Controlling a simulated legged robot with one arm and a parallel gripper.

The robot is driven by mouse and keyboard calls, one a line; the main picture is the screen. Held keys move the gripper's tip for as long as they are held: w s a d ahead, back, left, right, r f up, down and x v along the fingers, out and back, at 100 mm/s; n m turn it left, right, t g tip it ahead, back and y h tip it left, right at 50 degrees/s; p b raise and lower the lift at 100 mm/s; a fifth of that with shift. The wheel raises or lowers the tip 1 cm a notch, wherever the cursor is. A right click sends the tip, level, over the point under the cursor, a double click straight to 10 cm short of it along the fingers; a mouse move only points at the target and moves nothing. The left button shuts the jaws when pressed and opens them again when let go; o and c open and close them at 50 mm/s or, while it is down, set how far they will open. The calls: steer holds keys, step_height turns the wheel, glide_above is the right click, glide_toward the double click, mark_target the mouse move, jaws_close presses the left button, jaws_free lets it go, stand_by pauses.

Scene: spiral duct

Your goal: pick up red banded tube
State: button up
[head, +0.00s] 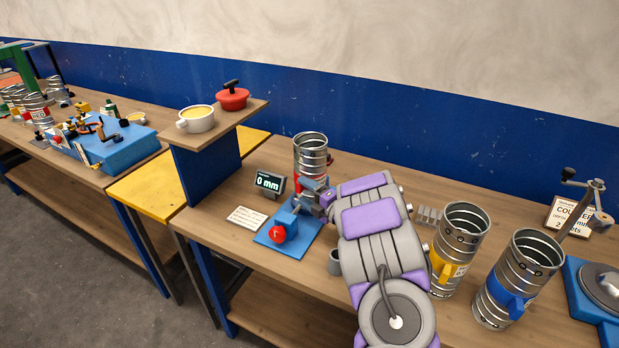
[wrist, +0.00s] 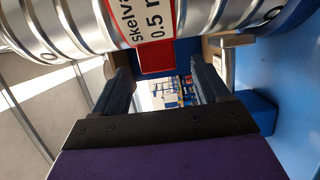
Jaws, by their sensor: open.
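The red banded tube (head: 311,150) is a ribbed metal duct standing upright at the back of the bench in the head view, its lower part partly hidden by my gripper. In the wrist view the tube (wrist: 85,25) runs across the top, with a red-edged label and a red patch facing me. My gripper (head: 318,192) is at the tube's lower front. In the wrist view my gripper (wrist: 163,88) is open, its two dark fingers spread just short of the tube near the red patch. No grip on the tube shows; whether a finger touches it I cannot tell.
A blue fixture (head: 280,232) with a red knob stands in front of the tube, beside a "0 mm" display (head: 268,183). A yellow-marked tube (head: 462,235) and a blue-marked tube (head: 518,275) stand right of my arm. A raised shelf (head: 215,130) bears two pots at left.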

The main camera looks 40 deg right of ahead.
steer(key=shift+w+b, duration=0.65)
steer(key=shift+w, duration=2.1)
steer(key=shift+s, duration=0.1)
steer(key=shift+c, duration=0.2)
steer(key=shift+a+f, duration=0.1)
steer(key=shift+f, duration=0.05)
jaws_close()
